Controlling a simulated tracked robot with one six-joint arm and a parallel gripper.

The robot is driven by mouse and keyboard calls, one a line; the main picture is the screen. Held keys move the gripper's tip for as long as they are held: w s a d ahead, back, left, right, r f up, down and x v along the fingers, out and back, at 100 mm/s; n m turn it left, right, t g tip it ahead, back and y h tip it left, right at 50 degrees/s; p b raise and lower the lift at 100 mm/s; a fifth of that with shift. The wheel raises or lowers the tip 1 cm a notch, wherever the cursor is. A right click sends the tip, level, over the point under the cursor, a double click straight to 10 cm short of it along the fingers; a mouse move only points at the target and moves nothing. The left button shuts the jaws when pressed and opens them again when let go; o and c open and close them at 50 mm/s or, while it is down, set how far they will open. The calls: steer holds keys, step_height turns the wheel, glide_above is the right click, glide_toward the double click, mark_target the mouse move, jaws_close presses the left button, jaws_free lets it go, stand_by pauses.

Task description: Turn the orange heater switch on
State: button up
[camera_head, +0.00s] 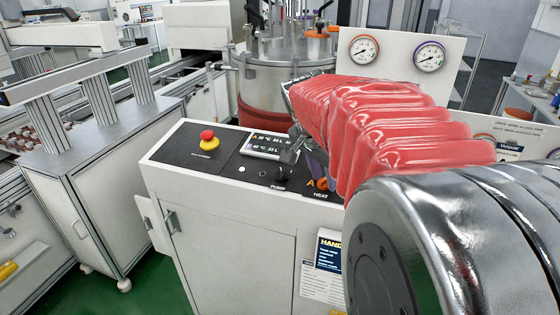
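The orange heater switch (321,184) sits on the dark top panel of the white control cabinet, above the label HEAT. Its setting is too small to read. A black switch (283,175) above the label PUMP is to its left. My gripper (288,157) shows as a small grey end below the red-sleeved arm. It appears over the panel, close to the pump switch and up-left of the heater switch. The arm hides much of it, and I cannot tell whether its fingers are open or shut. I see nothing held in it.
A red emergency button (207,135) on a yellow base and a small display (266,145) are on the panel. A steel vessel (285,85) stands behind. Two gauges (364,49) (429,57) are on a white board at the back right. A white conveyor frame (95,150) stands left.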

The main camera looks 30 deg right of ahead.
steer(key=o, duration=0.3)
steer(key=shift+a, duration=0.1)
steer(key=v, duration=1.3)
steer(key=shift+r, duration=0.25)
